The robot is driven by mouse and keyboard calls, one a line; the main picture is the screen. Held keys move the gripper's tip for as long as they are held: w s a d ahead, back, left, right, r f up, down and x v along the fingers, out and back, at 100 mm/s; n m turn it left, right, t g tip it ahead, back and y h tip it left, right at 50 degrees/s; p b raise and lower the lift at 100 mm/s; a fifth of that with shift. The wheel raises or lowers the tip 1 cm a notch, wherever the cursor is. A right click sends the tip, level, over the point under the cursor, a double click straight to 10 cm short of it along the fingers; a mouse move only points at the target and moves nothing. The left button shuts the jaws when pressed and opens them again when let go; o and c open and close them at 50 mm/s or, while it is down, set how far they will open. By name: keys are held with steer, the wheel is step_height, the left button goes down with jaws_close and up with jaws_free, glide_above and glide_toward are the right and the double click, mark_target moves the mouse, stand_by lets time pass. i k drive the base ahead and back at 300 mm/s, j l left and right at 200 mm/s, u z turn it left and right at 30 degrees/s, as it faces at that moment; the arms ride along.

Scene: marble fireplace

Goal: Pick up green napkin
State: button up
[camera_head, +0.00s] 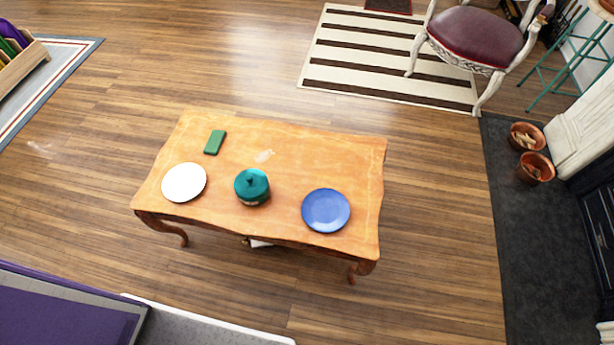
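The green napkin (215,142) is a small dark green rectangle. It lies flat near the far left part of the wooden table (310,150), behind a white plate. Nothing covers it. My gripper is not in view, so I cannot see whether it is open or shut.
On the table stand a white plate (184,182), a teal lidded pot (252,187) and a blue plate (326,210). A chair (478,38) stands at the upper right, near copper pots (535,168). Bare wood floor surrounds the table.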

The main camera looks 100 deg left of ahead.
mark_target(213, 145)
steer(key=k+u, duration=0.4)
steer(key=k+j+u, duration=0.15)
steer(key=k+u, duration=0.2)
steer(key=k, duration=0.15)
steer(key=u, duration=1.25)
